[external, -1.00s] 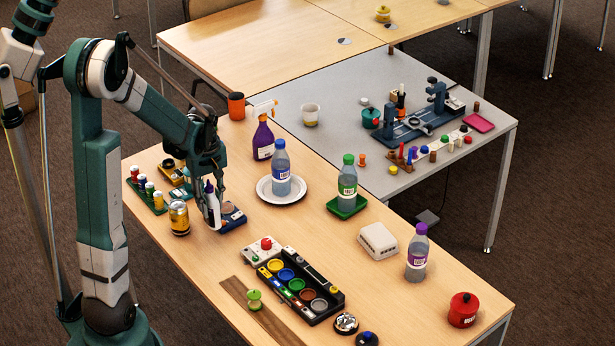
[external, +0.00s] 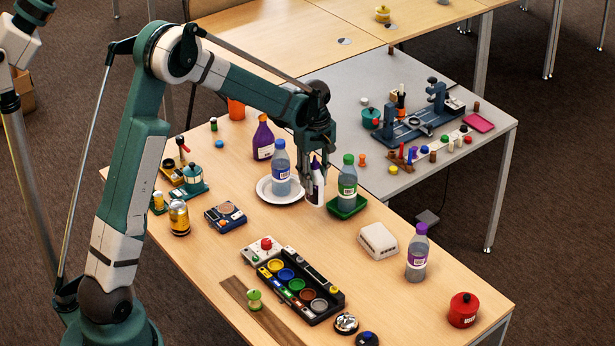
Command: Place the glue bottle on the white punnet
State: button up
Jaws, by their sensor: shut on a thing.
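My gripper (external: 312,180) is shut on the glue bottle (external: 317,190), a white bottle with a dark purple top. It holds the bottle upright between the white plate and the green tray; I cannot tell how far above the table it is. The white punnet (external: 379,240) lies upside down or closed on the table, to the right of and nearer the camera than my gripper. Nothing is on top of it. The gripper fingers hide part of the bottle's upper end.
A clear bottle (external: 281,172) stands on the white plate (external: 266,193), left of my gripper. A green-capped bottle (external: 348,185) stands on the green tray (external: 333,208), close on the right. A purple-capped bottle (external: 417,255) stands just beyond the punnet's right side.

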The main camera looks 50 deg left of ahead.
jog(key=w+d+p, duration=0.2)
jog(key=w+d, duration=1.1)
jog(key=d, duration=0.2)
jog(key=shift+d+r, duration=0.3)
jog(key=shift+d, duration=0.1)
notch_tip(320, 180, down, 6)
jog(key=shift+f, duration=0.15)
jog(key=shift+f+b, duration=0.3)
jog(key=shift+f, duration=1.55)
jog(key=shift+f, duration=0.15)
jog(key=o, duration=0.9)
jog(key=shift+o, duration=0.7)
